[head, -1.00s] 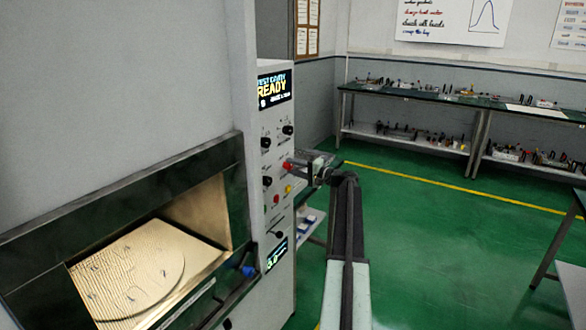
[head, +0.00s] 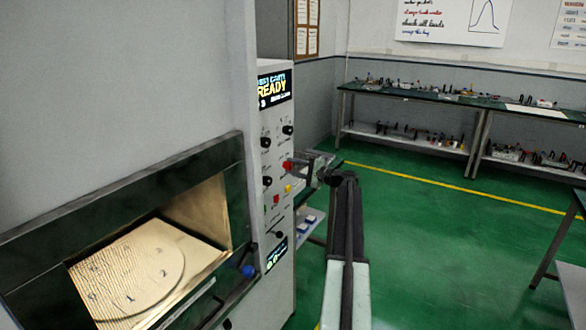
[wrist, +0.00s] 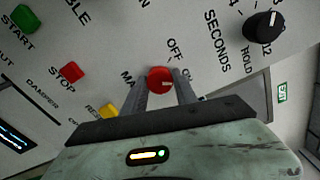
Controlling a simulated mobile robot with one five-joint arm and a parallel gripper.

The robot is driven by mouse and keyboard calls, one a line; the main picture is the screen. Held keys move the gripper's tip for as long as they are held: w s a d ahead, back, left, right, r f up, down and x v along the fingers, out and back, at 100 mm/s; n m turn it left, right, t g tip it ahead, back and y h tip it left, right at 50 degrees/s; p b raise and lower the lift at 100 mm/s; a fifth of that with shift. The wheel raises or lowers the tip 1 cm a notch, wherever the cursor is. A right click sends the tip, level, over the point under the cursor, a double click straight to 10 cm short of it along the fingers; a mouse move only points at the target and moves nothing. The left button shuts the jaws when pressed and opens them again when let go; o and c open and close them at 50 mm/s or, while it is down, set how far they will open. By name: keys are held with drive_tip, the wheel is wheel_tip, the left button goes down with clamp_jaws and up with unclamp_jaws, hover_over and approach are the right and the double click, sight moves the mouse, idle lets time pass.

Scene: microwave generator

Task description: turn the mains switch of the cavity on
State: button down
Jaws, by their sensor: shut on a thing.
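The mains switch is a red round knob (wrist: 160,80) on the pale control panel. Labels starting "MA" and reading "OFF" show beside it, with another label partly hidden by a finger. My gripper (wrist: 160,95) is shut on this knob, one finger on each side. A small pale mark shows on the knob's face, but I cannot tell surely which label it faces. In the head view the red knob (head: 287,165) is at mid-panel, and my gripper (head: 299,163) reaches it from the right.
In the wrist view, a green START button (wrist: 25,18), a red STOP button (wrist: 70,73), a yellow button (wrist: 108,108) and a black SECONDS knob (wrist: 264,25) are nearby. In the head view the display (head: 273,87) reads READY. The open lit cavity (head: 150,265) is left; green floor (head: 440,240) is clear right.

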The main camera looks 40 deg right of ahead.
drive_tip(key=shift+f, duration=0.1)
drive_tip(key=c, duration=1)
unclamp_jaws()
drive_tip(key=shift+o, duration=0.2)
drive_tip(key=shift+s, duration=0.1)
drive_tip(key=v, duration=0.7)
drive_tip(key=shift+s, duration=0.35)
drive_tip(key=shift+d, duration=0.1)
